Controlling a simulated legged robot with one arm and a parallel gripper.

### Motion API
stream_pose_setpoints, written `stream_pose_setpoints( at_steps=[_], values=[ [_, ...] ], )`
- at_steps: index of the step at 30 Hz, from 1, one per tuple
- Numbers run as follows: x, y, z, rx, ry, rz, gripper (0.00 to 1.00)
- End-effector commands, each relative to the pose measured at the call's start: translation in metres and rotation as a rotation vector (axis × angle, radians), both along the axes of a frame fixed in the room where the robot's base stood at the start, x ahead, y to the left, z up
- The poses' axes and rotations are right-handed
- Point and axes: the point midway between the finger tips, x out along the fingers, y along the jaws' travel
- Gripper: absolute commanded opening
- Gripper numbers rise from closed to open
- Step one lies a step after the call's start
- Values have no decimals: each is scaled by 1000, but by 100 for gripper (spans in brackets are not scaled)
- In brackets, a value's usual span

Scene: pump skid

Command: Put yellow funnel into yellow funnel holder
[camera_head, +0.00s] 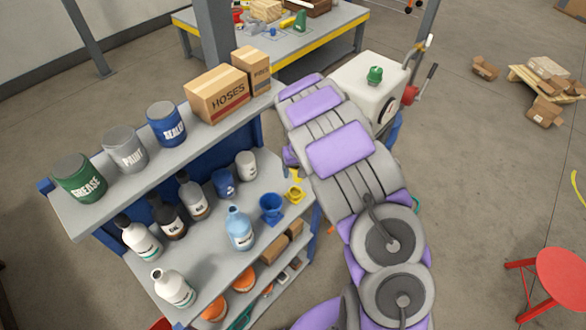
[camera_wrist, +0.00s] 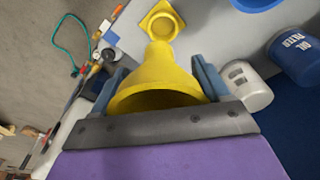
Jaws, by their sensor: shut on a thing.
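The yellow funnel (camera_wrist: 158,80) is in my gripper (camera_wrist: 157,78), between its two blue fingers. Its wide mouth is towards my wrist and its narrow spout points away, towards the yellow funnel holder (camera_wrist: 162,20). The holder has a square base and a round ring, and lies just past the spout in the wrist view. I cannot tell whether spout and ring touch. In the head view the yellow holder (camera_head: 295,194) stands on the shelf's right end; my arm hides most of the gripper and funnel.
Several bottles, a light blue jug (camera_head: 239,229) and cans fill the same shelf (camera_head: 215,262). Paint cans and a HOSES box (camera_head: 217,93) stand on the top shelf. A white can (camera_wrist: 246,87) is right of my gripper.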

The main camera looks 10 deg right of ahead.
Motion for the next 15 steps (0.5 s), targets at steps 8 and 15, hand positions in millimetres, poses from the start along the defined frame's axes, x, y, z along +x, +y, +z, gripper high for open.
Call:
stream_pose_setpoints(
  at_steps=[8, 15],
  values=[
    [0, 14, -10, -15, 3, 2, 39],
    [0, 13, -30, -14, 4, 3, 39]
  ],
)
